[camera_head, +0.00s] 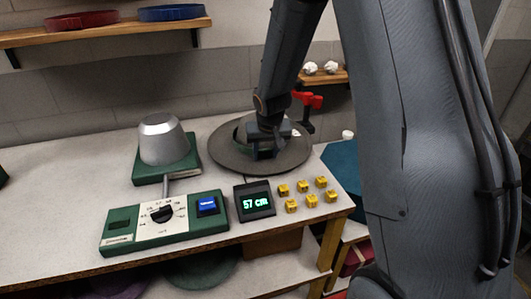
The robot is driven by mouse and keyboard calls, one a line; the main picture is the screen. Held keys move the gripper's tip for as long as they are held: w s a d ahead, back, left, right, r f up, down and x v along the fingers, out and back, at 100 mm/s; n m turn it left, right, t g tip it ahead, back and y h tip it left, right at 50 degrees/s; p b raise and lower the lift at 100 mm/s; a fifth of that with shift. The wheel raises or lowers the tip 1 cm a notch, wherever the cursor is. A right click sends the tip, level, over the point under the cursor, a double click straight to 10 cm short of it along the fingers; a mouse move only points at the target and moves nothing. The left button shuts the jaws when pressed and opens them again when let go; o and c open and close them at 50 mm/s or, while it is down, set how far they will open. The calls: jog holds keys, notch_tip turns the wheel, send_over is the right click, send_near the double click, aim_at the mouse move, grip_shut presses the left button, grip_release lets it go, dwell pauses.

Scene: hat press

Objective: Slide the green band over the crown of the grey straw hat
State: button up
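The grey straw hat (294,161) lies on the worktable with its wide round brim spread flat. My gripper (264,153) reaches down from above over the middle of the hat and hides most of the crown. A dark green edge, which looks like the green band (238,133), shows at the left of the gripper by the crown. I cannot tell whether it is around the crown or above it, or whether the gripper's fingers are closed on it.
A green press (150,180) with a silver block (163,139) stands left of the hat. In front are a dial panel (138,222), a display (254,201) reading 57 cm and several yellow cubes (291,206). A red-handled tool (309,100) is behind. A shelf (110,31) holds red and blue bands.

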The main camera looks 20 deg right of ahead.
jog(key=o, duration=0.4)
jog(key=v, duration=0.8)
jog(key=s+f+g, duration=0.1)
jog(key=s, duration=0.6)
jog(key=s+a+n+g, duration=0.1)
jog(key=s, duration=0.7)
jog(key=s+f+g+b, duration=0.1)
jog(key=s, duration=0.6)
jog(key=shift+s+a+f+g+y, duration=0.15)
jog(key=shift+s+f+g+y, duration=0.15)
jog(key=shift+s+f, duration=0.1)
